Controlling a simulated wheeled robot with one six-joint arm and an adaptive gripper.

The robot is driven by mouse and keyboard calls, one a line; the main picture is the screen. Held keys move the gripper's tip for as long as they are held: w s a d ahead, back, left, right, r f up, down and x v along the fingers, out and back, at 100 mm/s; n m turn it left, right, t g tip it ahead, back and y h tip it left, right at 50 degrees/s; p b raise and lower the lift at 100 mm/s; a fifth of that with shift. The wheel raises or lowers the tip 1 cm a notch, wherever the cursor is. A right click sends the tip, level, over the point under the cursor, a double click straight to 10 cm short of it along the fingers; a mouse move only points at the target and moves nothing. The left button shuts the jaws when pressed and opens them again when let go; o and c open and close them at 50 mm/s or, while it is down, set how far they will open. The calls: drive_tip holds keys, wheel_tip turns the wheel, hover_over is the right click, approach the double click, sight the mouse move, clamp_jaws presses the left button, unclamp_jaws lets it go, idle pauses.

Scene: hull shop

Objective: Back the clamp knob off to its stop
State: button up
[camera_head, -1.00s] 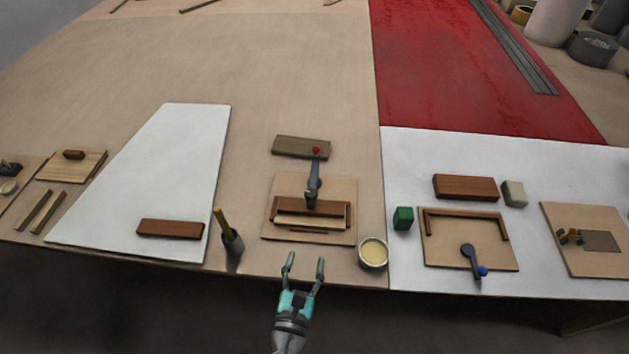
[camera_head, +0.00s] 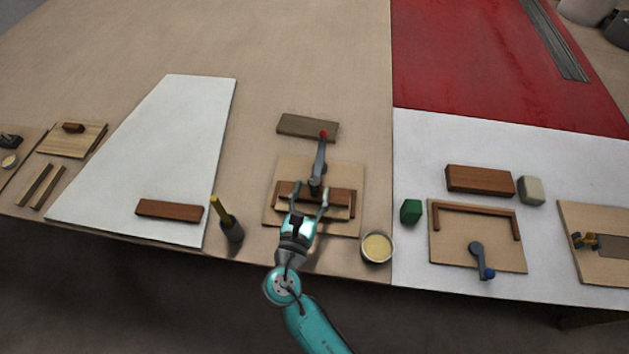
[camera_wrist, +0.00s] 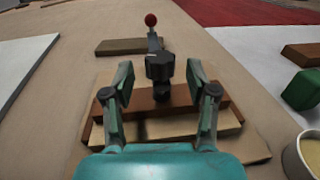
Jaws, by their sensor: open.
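The clamp, a dark lever arm with a red ball (camera_head: 323,134) at its far end, stands on a wooden fixture board (camera_head: 271,205). In the wrist view its dark clamp knob (camera_wrist: 160,68) is between and slightly beyond my fingertips. Below the knob lies a brown wooden bar (camera_wrist: 180,100) on a lighter piece. My gripper (camera_head: 310,190) is open and empty, over the near side of the fixture; it also shows in the wrist view (camera_wrist: 160,75). I cannot tell whether a finger touches the knob.
A cup of yellowish stuff (camera_head: 377,248) stands right of the fixture and a brush in a dark holder (camera_head: 231,229) left of it. A green block (camera_head: 411,211) and a second fixture with a blue-balled lever (camera_head: 480,262) are further right. A wooden block (camera_head: 308,126) lies behind.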

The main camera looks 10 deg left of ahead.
sight(316, 189)
drive_tip(key=shift+w+d, duration=0.15)
drive_tip(key=shift+w, duration=0.65)
drive_tip(key=shift+w+d, duration=0.1)
drive_tip(key=shift+w, duration=0.65)
clamp_jaws()
drive_tip(key=shift+y, duration=0.3)
drive_tip(key=n+y, duration=0.2)
drive_tip(key=shift+d+y, duration=0.15)
drive_tip(key=shift+y, duration=0.15)
drive_tip(key=shift+f+n+g+y, duration=0.15)
drive_tip(key=shift+n+y, duration=0.45)
drive_tip(key=shift+y, duration=0.4)
drive_tip(key=shift+f+n+g+y, duration=0.15)
drive_tip(key=shift+n+y, duration=0.45)
drive_tip(key=shift+y, duration=0.4)
drive_tip(key=shift+s+r, duration=0.1)
drive_tip(key=shift+r, duration=0.05)
